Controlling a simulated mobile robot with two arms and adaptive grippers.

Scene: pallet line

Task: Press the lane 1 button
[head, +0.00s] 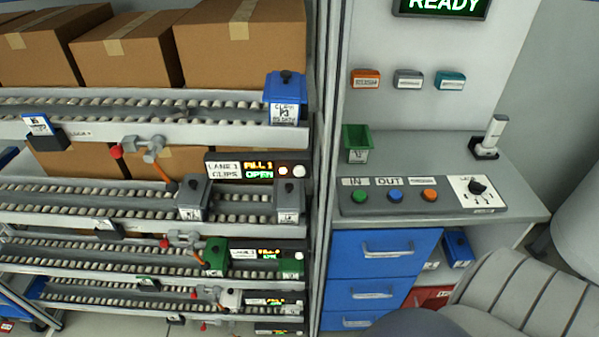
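The lane 1 panel (257,170) is a dark strip on the front of the flow rack, in the middle of the head view. Its white label reads roughly "LANE 1 CLIPS", and its small display shows amber and green text that seems to end in "OPEN". Neither of my grippers is in view.
Grey bins (192,198) sit just below the panel, and a blue bin (286,97) sits above it. A red-tipped clamp (150,149) juts out on the left. Right of the rack post stands a console (425,195) with coloured buttons, above blue drawers (384,245).

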